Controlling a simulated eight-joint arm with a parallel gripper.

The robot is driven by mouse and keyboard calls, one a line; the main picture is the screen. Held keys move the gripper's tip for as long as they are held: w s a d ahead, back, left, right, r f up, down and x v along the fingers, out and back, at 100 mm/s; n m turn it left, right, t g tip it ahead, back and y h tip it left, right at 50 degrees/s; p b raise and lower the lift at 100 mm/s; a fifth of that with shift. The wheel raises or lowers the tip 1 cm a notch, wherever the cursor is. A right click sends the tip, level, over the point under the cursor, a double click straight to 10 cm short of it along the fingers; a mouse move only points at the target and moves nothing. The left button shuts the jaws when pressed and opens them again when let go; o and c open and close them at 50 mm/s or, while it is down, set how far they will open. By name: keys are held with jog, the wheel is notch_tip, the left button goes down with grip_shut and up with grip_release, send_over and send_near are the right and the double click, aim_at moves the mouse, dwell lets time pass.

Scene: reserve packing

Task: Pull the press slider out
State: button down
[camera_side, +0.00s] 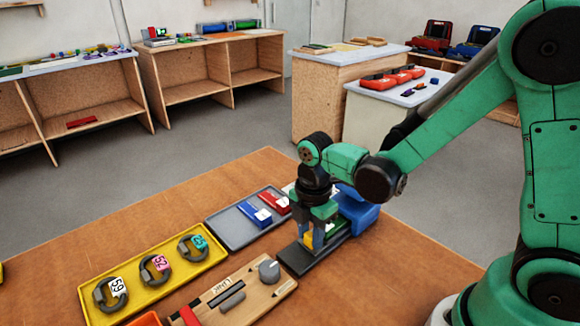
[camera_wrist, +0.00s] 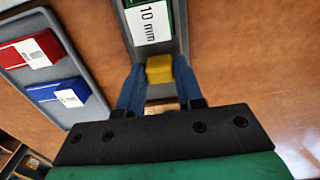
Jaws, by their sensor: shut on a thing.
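The press has a blue body (camera_side: 358,212) and a dark grey base rail (camera_side: 297,262) on the wooden table. Its green slider (camera_side: 335,229) lies on the rail and also shows at the top of the wrist view (camera_wrist: 179,18), beside a white "10 mm" label (camera_wrist: 149,24). A yellow block (camera_wrist: 159,68) is at the slider's near end; it shows partly in the side view (camera_side: 308,240). My gripper (camera_side: 315,238) points down over the rail. Its two blue fingers (camera_wrist: 159,88) are shut on the yellow block, one each side. My gripper hides part of the slider and press.
Left of the press, a grey tray (camera_side: 228,232) holds a red and a blue block. A yellow tray (camera_side: 100,287) holds several dark rings with number tags. A wooden board (camera_side: 205,309) with a grey knob lies in front. The table's right side is bare.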

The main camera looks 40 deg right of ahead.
jog(key=shift+a, duration=1.95)
jog(key=c, duration=0.7)
grip_release()
jog(key=shift+r, duration=4)
jog(key=s+d+r+m+t, duration=0.1)
jog(key=d+m+t, duration=0.1)
jog(key=m, duration=0.4)
jog(key=s+d+r+m+t, duration=0.1)
jog(key=d+m+t, duration=0.1)
jog(key=m, duration=0.4)
jog(key=s+d+r+m+t, duration=0.1)
jog(key=d+m+t, duration=0.1)
jog(key=m, duration=0.4)
jog(key=shift+d+r+t, duration=0.2)
jog(key=shift+d+t, duration=0.1)
jog(key=shift+t, duration=0.3)
